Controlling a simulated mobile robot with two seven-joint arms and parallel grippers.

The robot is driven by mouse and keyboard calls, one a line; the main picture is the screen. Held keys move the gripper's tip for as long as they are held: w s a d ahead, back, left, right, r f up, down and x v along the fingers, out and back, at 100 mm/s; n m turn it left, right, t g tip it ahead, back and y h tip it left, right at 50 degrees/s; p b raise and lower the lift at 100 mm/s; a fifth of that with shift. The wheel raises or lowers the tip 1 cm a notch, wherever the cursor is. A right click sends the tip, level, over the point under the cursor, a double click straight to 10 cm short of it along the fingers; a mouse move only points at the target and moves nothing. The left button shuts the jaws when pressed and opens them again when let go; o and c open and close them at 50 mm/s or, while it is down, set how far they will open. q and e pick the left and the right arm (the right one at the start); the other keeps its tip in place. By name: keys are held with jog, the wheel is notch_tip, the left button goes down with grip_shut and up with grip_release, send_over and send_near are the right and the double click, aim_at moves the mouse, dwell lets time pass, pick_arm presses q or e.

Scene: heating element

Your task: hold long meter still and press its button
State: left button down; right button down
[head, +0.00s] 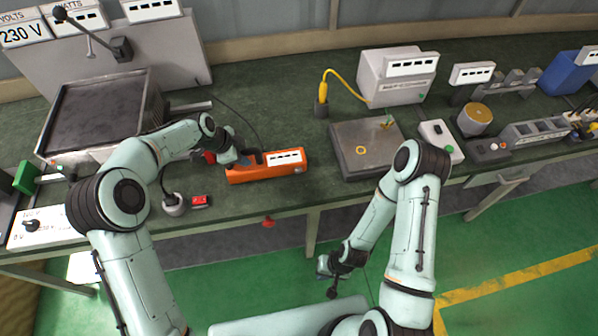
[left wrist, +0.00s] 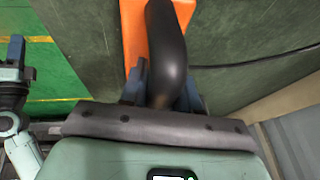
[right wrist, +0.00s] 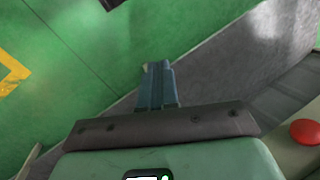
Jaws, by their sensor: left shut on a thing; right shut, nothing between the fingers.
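The long orange meter (head: 265,174) lies near the front edge of the green bench, with a white label on its top and a small light-coloured spot at its right end. My left gripper (head: 250,158) is shut on the meter's black handle at its left part. In the left wrist view the black curved handle (left wrist: 167,50) sits between the fingers, with the orange body (left wrist: 132,30) behind it. My right gripper (head: 333,282) is shut and empty, low in front of the bench and away from the meter. Its closed fingers (right wrist: 157,84) show in the right wrist view.
A grey plate box (head: 365,165) stands right of the meter, with a white button box (head: 438,139) beyond it. A small red box (head: 200,201) lies left of the meter. A red knob (head: 268,222) sits at the bench front. A large grey tray (head: 95,115) stands at left.

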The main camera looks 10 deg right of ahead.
aim_at(304, 187)
dwell(0.4)
jog(key=w+r+n+t+y, duration=0.1)
jog(key=w+r+n+t, duration=0.1)
jog(key=w+r, duration=0.3)
jog(key=w+r+n+t+y, duration=0.1)
jog(key=w+r+n+t, duration=0.2)
jog(key=w+r+t, duration=0.1)
jog(key=w+a+r+n+t+y, duration=0.1)
jog(key=w+r+n+t, duration=0.2)
jog(key=w+r, duration=0.3)
jog(key=shift+w+r+t, duration=0.15)
jog(key=shift+r+t, duration=0.15)
jog(key=shift+r, duration=0.05)
jog(key=shift+w+r+n+y, duration=0.15)
jog(key=shift+r+n+y, duration=0.15)
jog(key=shift+r+y, duration=0.15)
jog(key=shift+w, duration=0.1)
jog(key=shift+w, duration=4.3)
jog(key=shift+w, duration=0.4)
